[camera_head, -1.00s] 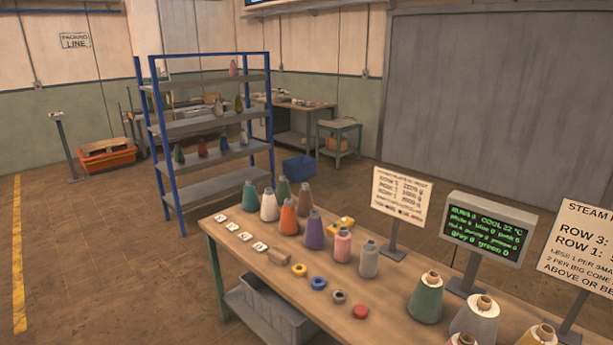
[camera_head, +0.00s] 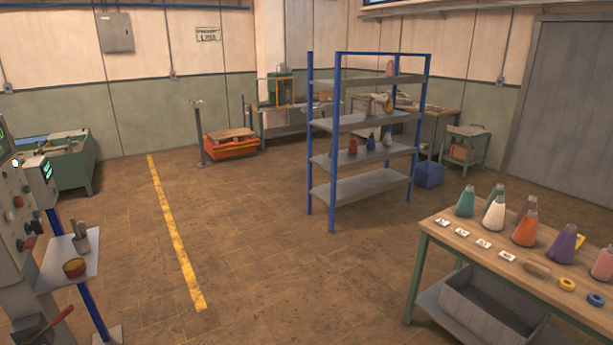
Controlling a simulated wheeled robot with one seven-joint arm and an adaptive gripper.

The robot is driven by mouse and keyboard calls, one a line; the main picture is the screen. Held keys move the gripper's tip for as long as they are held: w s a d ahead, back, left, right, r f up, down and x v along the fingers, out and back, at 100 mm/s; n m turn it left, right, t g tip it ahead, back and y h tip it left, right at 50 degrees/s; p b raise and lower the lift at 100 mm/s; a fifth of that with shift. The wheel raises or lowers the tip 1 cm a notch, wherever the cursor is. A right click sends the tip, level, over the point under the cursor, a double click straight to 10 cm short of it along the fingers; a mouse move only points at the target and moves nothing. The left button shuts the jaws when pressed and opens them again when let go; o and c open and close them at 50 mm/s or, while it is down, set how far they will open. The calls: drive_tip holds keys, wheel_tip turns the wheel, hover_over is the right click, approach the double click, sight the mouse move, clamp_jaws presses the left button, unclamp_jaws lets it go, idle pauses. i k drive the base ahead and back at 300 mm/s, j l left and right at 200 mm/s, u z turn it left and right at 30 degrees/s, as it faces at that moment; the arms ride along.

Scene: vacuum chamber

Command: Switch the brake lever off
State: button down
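A lever with a red handle (camera_head: 52,322) shows at the bottom left corner, low on a grey machine cabinet (camera_head: 12,240). It slants up to the right, and its lower end is cut off near the frame edge. I cannot tell whether it is the brake lever or which position it is in. The cabinet carries several buttons and knobs and a small green-lit display (camera_head: 47,170). My gripper is not in view.
A small shelf (camera_head: 52,268) with a cup sits beside the cabinet. A wooden table (camera_head: 450,240) with coloured cones stands at the right, and a blue-framed rack (camera_head: 333,180) stands behind it. The floor around the yellow line (camera_head: 175,240) is clear.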

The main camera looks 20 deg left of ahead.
sight(29, 339)
drive_tip(key=j+u, duration=0.1)
drive_tip(key=j, duration=0.35)
drive_tip(key=j+u, duration=0.1)
drive_tip(key=j, duration=0.35)
drive_tip(key=i+j+u, duration=0.1)
drive_tip(key=j, duration=0.8)
drive_tip(key=i+j+u, duration=0.15)
drive_tip(key=j, duration=0.3)
drive_tip(key=i+j+u, duration=0.1)
drive_tip(key=j, duration=0.35)
drive_tip(key=i+j+u, duration=0.1)
drive_tip(key=j, duration=0.35)
drive_tip(key=i+j+u, duration=0.1)
drive_tip(key=j, duration=0.3)
